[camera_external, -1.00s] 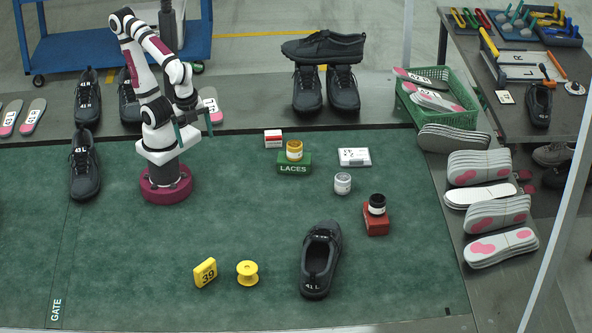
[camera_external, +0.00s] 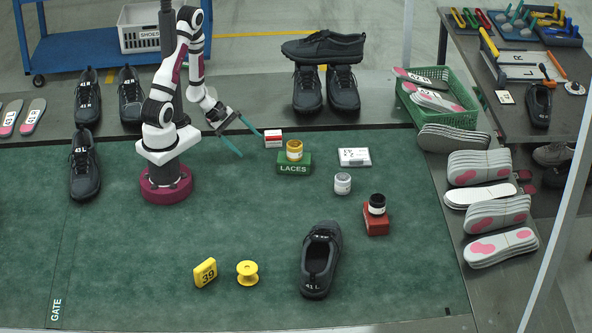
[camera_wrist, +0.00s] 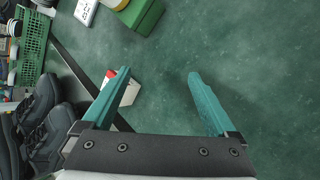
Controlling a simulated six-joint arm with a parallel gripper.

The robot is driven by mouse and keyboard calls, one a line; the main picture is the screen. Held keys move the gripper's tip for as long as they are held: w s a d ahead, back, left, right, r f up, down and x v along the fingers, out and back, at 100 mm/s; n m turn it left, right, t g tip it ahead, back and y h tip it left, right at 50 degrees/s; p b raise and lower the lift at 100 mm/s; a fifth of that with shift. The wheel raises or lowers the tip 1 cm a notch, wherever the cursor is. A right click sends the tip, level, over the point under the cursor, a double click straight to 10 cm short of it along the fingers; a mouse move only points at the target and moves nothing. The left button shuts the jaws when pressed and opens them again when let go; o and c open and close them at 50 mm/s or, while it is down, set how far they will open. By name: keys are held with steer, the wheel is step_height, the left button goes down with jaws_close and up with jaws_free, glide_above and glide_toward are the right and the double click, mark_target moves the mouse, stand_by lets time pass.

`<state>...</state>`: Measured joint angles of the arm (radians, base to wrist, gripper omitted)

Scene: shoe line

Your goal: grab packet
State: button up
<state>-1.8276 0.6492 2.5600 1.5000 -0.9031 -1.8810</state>
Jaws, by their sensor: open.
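A flat white packet (camera_external: 354,157) with dark print lies on the green mat, right of the green LACES box; part of it shows at the top left of the wrist view (camera_wrist: 86,10). A small red-and-white box (camera_external: 273,138) stands near the mat's back edge; it also shows in the wrist view (camera_wrist: 130,94), partly hidden by the left finger. I cannot tell which of these is the packet meant. My gripper (camera_external: 251,145) is open and empty, just left of the red-and-white box, fingers pointing down to the right. In the wrist view (camera_wrist: 158,74) only mat shows between its fingertips.
The green LACES box (camera_external: 294,168) carries a yellow jar (camera_external: 294,150). A grey jar (camera_external: 342,184), a dark jar (camera_external: 377,204) on a red box (camera_external: 376,226) and a black shoe (camera_external: 320,262) stand farther right and forward. The mat's middle is clear.

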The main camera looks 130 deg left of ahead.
mark_target(267, 134)
steer(key=s+n+y, duration=0.1)
steer(key=s+n, duration=0.1)
steer(key=n, duration=0.2)
steer(key=s+r+n+t+y, duration=0.1)
steer(key=s+n+y, duration=0.1)
steer(key=n, duration=0.3)
steer(key=s+r+n+y, duration=0.1)
steer(key=s+n+y, duration=0.1)
steer(key=s+n, duration=0.1)
steer(key=shift+s+a+n+t, duration=0.15)
steer(key=shift+n+t, duration=0.25)
steer(key=shift+n, duration=0.3)
steer(key=shift+a+n+y, duration=0.15)
steer(key=shift+n+y, duration=0.35)
steer(key=x, duration=0.9)
steer(key=shift+a+f, duration=0.15)
steer(key=shift+a, duration=0.05)
steer(key=x, duration=0.5)
steer(key=shift+a+f, duration=0.1)
steer(key=shift+a, duration=0.3)
jaws_close()
